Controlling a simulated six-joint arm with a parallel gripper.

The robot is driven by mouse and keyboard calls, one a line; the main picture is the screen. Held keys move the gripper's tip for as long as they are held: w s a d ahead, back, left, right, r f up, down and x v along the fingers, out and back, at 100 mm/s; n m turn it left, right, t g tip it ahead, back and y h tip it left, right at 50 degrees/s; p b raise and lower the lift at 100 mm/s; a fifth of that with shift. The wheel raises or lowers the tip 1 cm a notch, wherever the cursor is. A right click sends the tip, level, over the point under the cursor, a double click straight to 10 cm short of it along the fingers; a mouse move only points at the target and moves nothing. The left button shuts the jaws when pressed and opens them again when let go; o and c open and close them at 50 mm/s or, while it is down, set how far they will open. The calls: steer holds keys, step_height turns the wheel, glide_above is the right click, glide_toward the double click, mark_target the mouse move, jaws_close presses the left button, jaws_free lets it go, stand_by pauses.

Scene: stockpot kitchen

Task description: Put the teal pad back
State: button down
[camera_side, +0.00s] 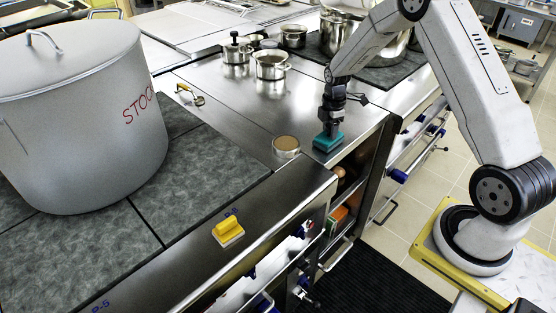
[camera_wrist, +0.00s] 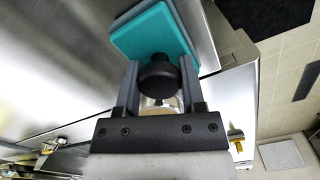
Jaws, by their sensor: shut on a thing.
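The teal pad (camera_side: 328,141) is a flat block at the right front edge of the steel counter (camera_side: 215,105). In the wrist view the teal pad (camera_wrist: 150,30) shows its broad face, with a dark round knob (camera_wrist: 159,78) between my fingers. My gripper (camera_side: 329,127) points down and is shut on this knob, directly above the pad. My gripper also shows in the wrist view (camera_wrist: 160,70), one finger on each side of the knob. I cannot tell whether the pad's underside touches the counter or is just above it.
A small round tan-topped tin (camera_side: 286,146) stands left of the pad. The large stockpot (camera_side: 85,110) is far left. Small pots (camera_side: 271,66) and a ladle (camera_side: 190,94) lie further back. Open shelves (camera_side: 343,205) are below the edge.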

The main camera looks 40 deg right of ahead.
mark_target(330, 126)
steer(key=shift+f, duration=0.2)
steer(key=shift+c, duration=1)
jaws_free()
steer(key=shift+r, duration=0.1)
step_height(330, 126, up, 12)
stand_by(0.4)
